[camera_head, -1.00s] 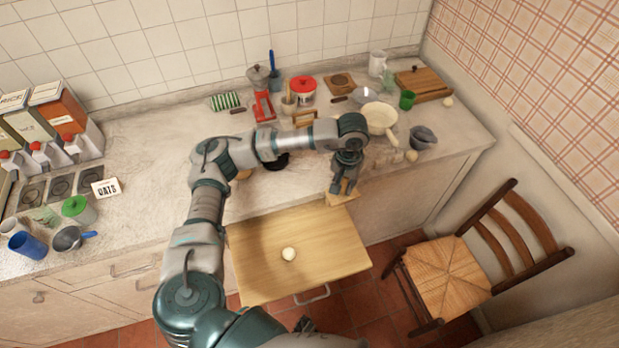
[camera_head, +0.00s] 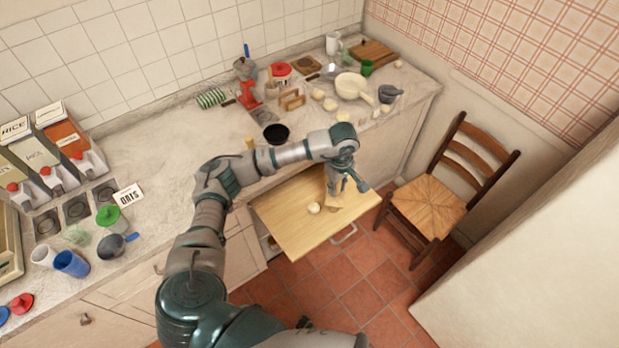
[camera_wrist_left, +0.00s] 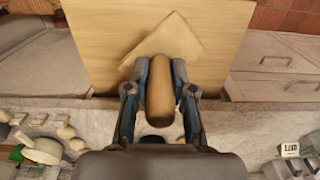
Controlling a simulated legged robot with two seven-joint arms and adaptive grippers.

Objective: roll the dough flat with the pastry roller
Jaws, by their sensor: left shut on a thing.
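The dough (camera_head: 314,208) is a small pale ball on the pull-out wooden board (camera_head: 290,230), left of my left gripper. My left gripper (camera_head: 342,185) is over the right part of the board, pointing down. It is shut on the pastry roller, a tan wooden cylinder that shows between the fingers in the left wrist view (camera_wrist_left: 160,95). A thin tan square piece (camera_wrist_left: 165,42) shows beyond the roller's far end; I cannot tell whether it is joined to the roller. The dough cannot be made out in the left wrist view. My right gripper is not in view.
The stone counter (camera_head: 165,150) behind the board holds a black bowl (camera_head: 276,133), a cream pan (camera_head: 351,86), a red-based grinder (camera_head: 248,95) and a mortar (camera_head: 389,94). A wooden chair (camera_head: 430,200) stands right of the board. The board's left part is clear.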

